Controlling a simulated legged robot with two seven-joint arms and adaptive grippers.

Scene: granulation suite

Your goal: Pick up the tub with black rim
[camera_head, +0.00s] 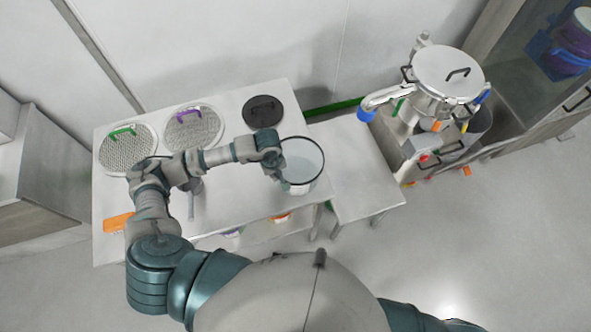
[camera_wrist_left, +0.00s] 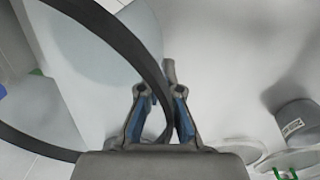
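The tub with the black rim (camera_head: 304,163) stands upright near the right end of the table. It is pale, with a round black rim. My left gripper (camera_head: 277,172) is at the tub's left edge. In the left wrist view, the black rim (camera_wrist_left: 152,72) passes between the two blue-padded fingers of the left gripper (camera_wrist_left: 161,92). The fingers stand apart, with a gap visible beside the rim, so the gripper looks open around it. My right gripper is not in view.
The table (camera_head: 245,198) also holds a green-handled sieve (camera_head: 127,150), a purple-handled sieve (camera_head: 192,130), a black lid (camera_head: 263,112) and an orange item (camera_head: 118,222). A lower side table (camera_head: 355,170) is empty. A steel machine (camera_head: 447,85) stands at the right.

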